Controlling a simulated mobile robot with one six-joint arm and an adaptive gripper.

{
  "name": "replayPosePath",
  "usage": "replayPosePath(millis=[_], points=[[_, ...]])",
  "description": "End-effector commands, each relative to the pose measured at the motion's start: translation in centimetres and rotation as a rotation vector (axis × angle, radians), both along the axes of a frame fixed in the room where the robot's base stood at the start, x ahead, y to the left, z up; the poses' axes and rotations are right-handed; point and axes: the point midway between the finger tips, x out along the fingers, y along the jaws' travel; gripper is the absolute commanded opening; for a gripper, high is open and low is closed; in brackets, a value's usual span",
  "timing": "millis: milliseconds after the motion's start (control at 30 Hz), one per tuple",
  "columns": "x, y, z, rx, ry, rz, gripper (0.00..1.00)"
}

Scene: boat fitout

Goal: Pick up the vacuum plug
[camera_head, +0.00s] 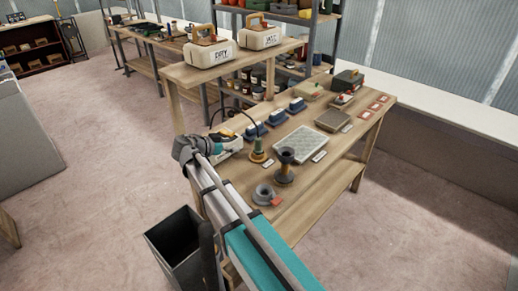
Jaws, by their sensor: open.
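I cannot tell for sure which item is the vacuum plug. Candidates on the wooden workbench (322,199) are a grey ring-shaped piece with a red tab (264,194), a dark spool-shaped piece (286,168) and a green-topped piece on an orange base (258,150). All three stand apart near the bench's left front. My gripper (214,146), small and partly hidden at the arm's end, is open at the bench's left edge. It is to the left of these pieces, and I see nothing held in it. A white-and-orange tool (232,146) lies close beside it, with a black cable.
Blue blocks (275,118), a pale grey mat (300,147) and a darker tray (333,120) occupy the bench's middle and back. Two white canisters (208,53) (259,38) stand on a raised shelf behind. A dark bin (176,241) stands on the floor left of my arm.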

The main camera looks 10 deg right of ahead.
Motion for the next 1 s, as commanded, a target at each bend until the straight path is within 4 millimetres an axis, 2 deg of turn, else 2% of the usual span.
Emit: replayPosePath(millis=[267,733,1000], points=[[0.4,-0.7,-0.4,0.000,0.002,-0.001,0.79],[3.2,-5.9,-3.0,0.001,0.003,-0.002,0.79],[3.9,-7.2,-3.4,0.000,0.002,-0.001,0.79]])
